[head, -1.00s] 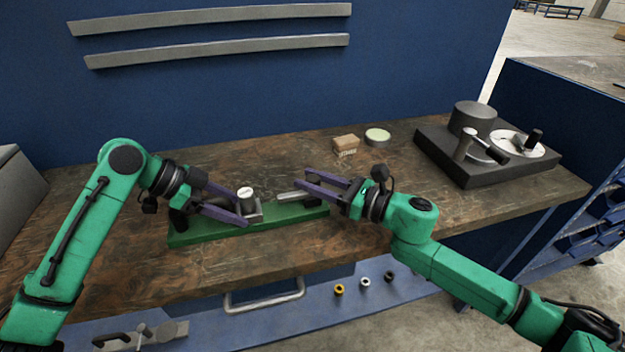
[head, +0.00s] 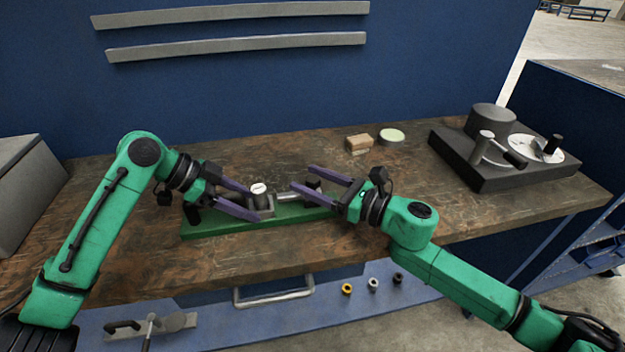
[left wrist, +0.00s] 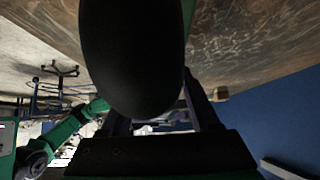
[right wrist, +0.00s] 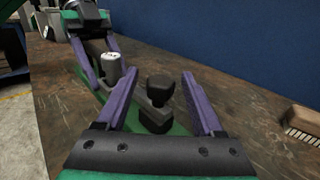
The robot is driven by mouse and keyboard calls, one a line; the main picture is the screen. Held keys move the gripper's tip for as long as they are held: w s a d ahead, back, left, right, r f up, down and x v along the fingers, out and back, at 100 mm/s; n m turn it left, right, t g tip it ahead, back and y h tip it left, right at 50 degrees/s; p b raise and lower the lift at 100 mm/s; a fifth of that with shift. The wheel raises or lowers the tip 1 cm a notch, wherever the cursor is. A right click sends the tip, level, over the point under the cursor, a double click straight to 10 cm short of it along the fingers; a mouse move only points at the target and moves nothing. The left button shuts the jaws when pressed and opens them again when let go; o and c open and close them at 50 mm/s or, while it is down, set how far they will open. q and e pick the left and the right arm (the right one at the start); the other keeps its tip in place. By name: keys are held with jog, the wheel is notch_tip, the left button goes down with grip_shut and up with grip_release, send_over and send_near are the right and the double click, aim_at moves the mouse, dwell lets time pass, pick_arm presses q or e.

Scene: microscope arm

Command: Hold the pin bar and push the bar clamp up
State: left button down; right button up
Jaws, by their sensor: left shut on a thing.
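A long green base (head: 215,229) lies on the wooden bench. A grey block with a white-topped cylinder (head: 259,190) stands on it, also visible in the right wrist view (right wrist: 112,66). The silver pin bar (head: 288,197) runs along the base. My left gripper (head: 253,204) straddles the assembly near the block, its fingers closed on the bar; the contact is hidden. A large dark rounded part (left wrist: 130,55) blocks much of the left wrist view. My right gripper (head: 301,178) is open. Between its fingers is the bar clamp's black knob (right wrist: 158,92), with visible gaps on both sides.
A small brown brush (head: 359,143) and a round pale-green dish (head: 391,136) lie behind my right gripper. A dark round-bodied device (head: 493,160) stands at the right. Several small rings (head: 373,285) sit on the blue shelf below. The bench's front edge is clear.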

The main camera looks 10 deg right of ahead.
jog(key=v, duration=1.2)
jog(key=shift+w+a, duration=0.1)
